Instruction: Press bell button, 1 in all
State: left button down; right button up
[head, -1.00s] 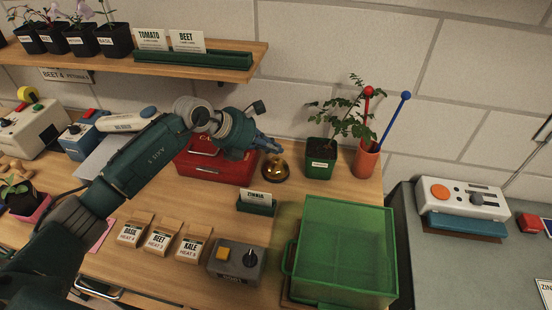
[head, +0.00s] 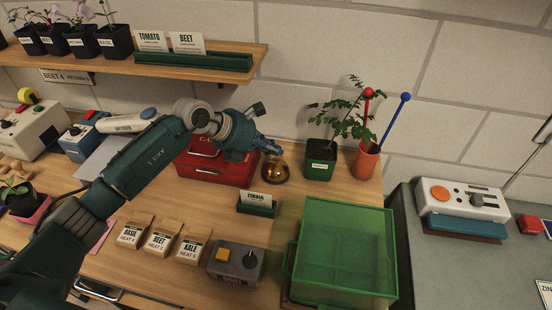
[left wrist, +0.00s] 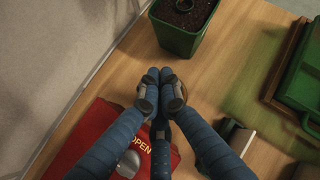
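The brass bell (head: 275,172) stands on the wooden bench, to the right of a red box. My left gripper (head: 272,149) is at the bell's top in the head view, its blue fingers pointing down at it. In the left wrist view the left gripper (left wrist: 160,78) has its fingertips together with nothing visible between them. The fingers hide most of the bell there, and I cannot tell whether they touch its button. My right gripper is in neither view.
The red box (head: 215,168) lies under my left forearm. A green seedling pot (head: 320,163) and an orange pot with rods (head: 366,161) stand right of the bell. A green label holder (head: 257,208), a control box (head: 236,263) and a green bin (head: 345,205) are nearer.

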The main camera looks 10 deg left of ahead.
aim_at(274, 161)
pick_arm(q)
jog(key=shift+f, duration=0.1)
jog(key=shift+f+b, duration=0.3)
jog(key=shift+b, duration=0.1)
jog(key=shift+f+b, duration=0.45)
jog(key=shift+f, duration=0.1)
dwell(0.6)
jog(key=shift+r, duration=0.1)
jog(key=shift+r+p, duration=0.55)
jog(key=shift+r, duration=0.25)
jog(key=shift+r+p, duration=1.5)
jog(key=shift+r, duration=1.1)
jog(key=shift+f, duration=0.15)
